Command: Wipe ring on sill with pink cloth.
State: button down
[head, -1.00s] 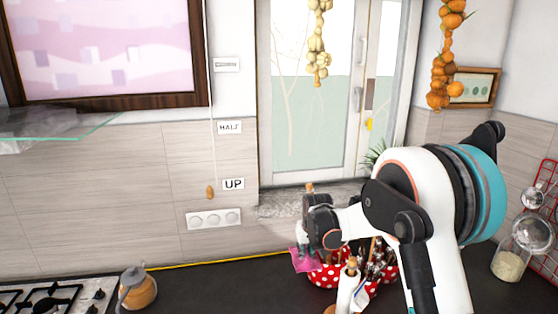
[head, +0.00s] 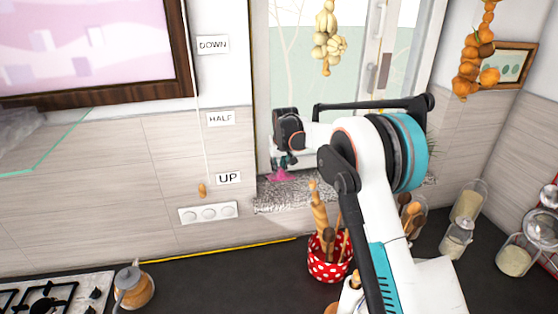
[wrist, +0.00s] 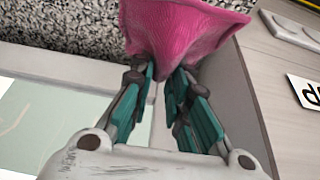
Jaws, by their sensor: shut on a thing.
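The pink cloth (head: 281,176) hangs from my gripper (head: 286,162), just above the left part of the speckled stone sill (head: 300,192). The wrist view shows my gripper (wrist: 165,85) shut on the bunched pink cloth (wrist: 185,30), with the cloth spreading out toward the speckled stone. I cannot tell whether the cloth touches the sill. No ring shows on the visible part of the sill; some of it is hidden by the arm and cloth.
A red spotted pot (head: 328,266) with wooden utensils stands on the dark counter below the sill. Glass jars (head: 457,240) stand at right. A kettle (head: 134,288) sits beside the hob at left. The counter between kettle and pot is clear. Garlic (head: 327,40) hangs before the window.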

jog(key=shift+s+f+b, duration=0.1)
jog(key=shift+f+b, duration=0.85)
jog(key=shift+f, duration=1.75)
jog(key=shift+s+f, duration=0.1)
jog(key=shift+f, duration=0.05)
jog(key=shift+s+f, duration=0.1)
jog(key=shift+s+d+f+b, duration=0.1)
jog(key=shift+s+b, duration=0.15)
jog(key=shift+s, duration=0.15)
jog(key=shift+s+d+f+b, duration=0.1)
jog(key=shift+s+b, duration=0.15)
jog(key=shift+s, duration=0.1)
jog(key=shift+s+d+r+b, duration=0.1)
jog(key=shift+s+d+b, duration=0.2)
jog(key=shift+s, duration=0.7)
jog(key=shift+s+d+r+b, duration=0.15)
jog(key=shift+s+b, duration=0.25)
jog(key=shift+s, duration=0.55)
jog(key=shift+s+d+r+b, duration=0.15)
jog(key=shift+s+b, duration=0.2)
jog(key=shift+s, duration=0.65)
jog(key=shift+w, duration=0.1)
